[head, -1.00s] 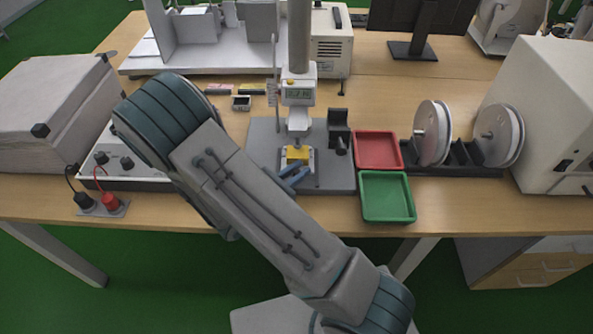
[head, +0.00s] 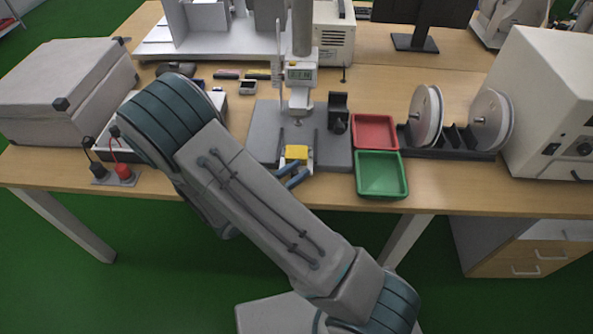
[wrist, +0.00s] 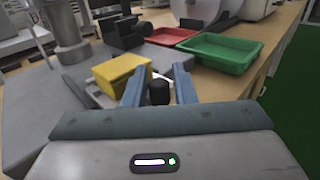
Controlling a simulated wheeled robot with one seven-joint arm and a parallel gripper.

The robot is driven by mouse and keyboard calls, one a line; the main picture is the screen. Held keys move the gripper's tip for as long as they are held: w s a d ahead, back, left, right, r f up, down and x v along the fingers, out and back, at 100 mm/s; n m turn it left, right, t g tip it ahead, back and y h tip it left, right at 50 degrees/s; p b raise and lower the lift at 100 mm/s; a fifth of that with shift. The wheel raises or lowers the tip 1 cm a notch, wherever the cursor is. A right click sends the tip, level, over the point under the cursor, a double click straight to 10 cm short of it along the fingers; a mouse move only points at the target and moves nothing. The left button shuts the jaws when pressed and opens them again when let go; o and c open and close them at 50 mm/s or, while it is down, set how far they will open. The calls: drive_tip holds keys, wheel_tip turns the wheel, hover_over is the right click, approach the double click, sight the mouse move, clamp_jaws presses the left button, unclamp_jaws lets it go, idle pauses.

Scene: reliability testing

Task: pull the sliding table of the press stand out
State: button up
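The press stand has a grey base plate (head: 265,142), an upright column and a digital readout head (head: 301,74). Its sliding table (head: 309,160) carries a yellow block (head: 297,153) and sits at the front edge of the base, in front of the press head. My gripper (head: 291,177) is at the front of the sliding table, its blue fingers low and level. Part of the sliding table is hidden by block and fingers.
A red tray (head: 375,131) and a green tray (head: 381,175) lie right of the base. A spool rack (head: 450,150) is farther right. A grey case (head: 65,90) and red and black plugs (head: 118,172) are at left. Bench space in front of the base is narrow.

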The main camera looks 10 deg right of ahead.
drive_tip(key=shift+a, duration=0.1)
drive_tip(key=shift+s+a, duration=0.25)
drive_tip(key=shift+a, duration=0.25)
drive_tip(key=b+v, duration=0.1)
drive_tip(key=v, duration=1.1)
drive_tip(key=shift+s+a, duration=0.2)
drive_tip(key=shift+a, duration=0.1)
